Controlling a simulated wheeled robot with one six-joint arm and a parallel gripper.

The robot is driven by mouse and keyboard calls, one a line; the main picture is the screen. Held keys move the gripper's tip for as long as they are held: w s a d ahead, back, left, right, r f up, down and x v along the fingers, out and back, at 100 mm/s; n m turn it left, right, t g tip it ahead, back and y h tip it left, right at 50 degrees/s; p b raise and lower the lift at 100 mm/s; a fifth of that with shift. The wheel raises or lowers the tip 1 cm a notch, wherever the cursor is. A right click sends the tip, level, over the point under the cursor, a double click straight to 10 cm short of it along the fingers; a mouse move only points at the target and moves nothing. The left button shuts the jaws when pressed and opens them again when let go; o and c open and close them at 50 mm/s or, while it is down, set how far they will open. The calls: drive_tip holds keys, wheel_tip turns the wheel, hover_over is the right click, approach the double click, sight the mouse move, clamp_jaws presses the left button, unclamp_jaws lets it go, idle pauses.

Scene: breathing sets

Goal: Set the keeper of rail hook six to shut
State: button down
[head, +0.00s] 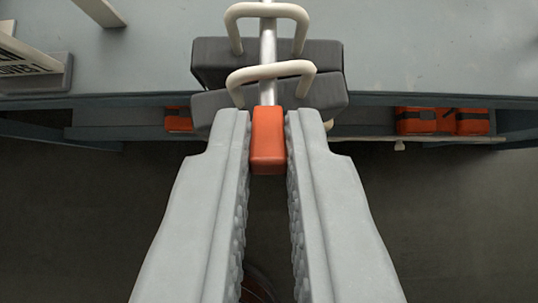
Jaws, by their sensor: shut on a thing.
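An orange block (268,150) sits on the near end of a straight metal rod (268,50); it looks like the hook's keeper. My gripper (269,118) is shut on this block, with one grey ribbed finger on each side near the tips. Two dark grey cases with cream handles are at the rod: the far case (214,58) and the near case (215,100). Their handles arch over the rod. No hook number shows, and I cannot tell from this view whether the keeper is set open or shut.
A lettered plate (28,62) stands at left. Dark floor is clear on both sides.

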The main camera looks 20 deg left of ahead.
drive_tip(key=c, duration=1.5)
unclamp_jaws()
drive_tip(key=v, duration=1.7)
drive_tip(key=shift+r, duration=0.2)
